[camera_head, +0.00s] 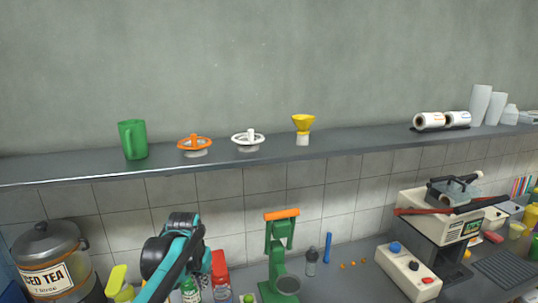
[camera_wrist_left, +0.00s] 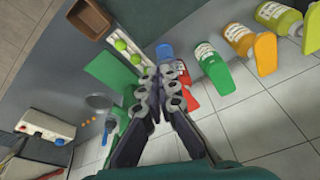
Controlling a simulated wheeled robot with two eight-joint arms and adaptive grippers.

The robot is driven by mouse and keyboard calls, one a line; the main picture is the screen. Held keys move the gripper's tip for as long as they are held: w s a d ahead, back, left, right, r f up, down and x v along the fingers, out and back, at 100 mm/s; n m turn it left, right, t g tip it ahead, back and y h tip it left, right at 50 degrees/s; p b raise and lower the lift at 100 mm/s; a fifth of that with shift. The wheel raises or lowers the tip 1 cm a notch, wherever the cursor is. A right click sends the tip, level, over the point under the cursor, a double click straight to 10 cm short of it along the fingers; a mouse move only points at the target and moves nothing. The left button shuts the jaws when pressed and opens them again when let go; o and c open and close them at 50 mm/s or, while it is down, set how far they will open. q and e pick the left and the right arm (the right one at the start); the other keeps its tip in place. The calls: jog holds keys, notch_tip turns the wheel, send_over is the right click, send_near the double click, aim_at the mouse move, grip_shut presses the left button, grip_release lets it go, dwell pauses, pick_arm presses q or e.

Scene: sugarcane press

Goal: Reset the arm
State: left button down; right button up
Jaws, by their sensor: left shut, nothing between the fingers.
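My left arm (camera_head: 180,252), teal and black, rises into the head view from the bottom, left of the green press. In the left wrist view my left gripper (camera_wrist_left: 164,80) has its fingers together with nothing between them. It hangs above the counter, in front of the row of bottles. My right gripper is in neither view.
A green press with an orange handle (camera_head: 282,215) stands on the counter, near a blue stick (camera_head: 327,247). An iced tea jar (camera_head: 55,270) is at the left. A white control box (camera_head: 408,272) and a machine (camera_head: 440,225) are at the right. The shelf holds a green pitcher (camera_head: 132,139).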

pick_arm(q)
jog(key=s+f+t+b, duration=0.1)
jog(key=s+f+b, duration=0.2)
jog(key=s, duration=0.5)
jog(key=s+d+f+n+t+b, duration=0.1)
jog(key=s+f+t+b, duration=0.1)
jog(key=s+f, duration=0.4)
jog(key=s+f+t+b, duration=0.1)
jog(key=s+f+b, duration=0.3)
jog(key=s, duration=0.6)
jog(key=shift+d+f+n+b, duration=0.2)
jog(key=shift+f+n+b, duration=0.1)
jog(key=shift+f, duration=0.35)
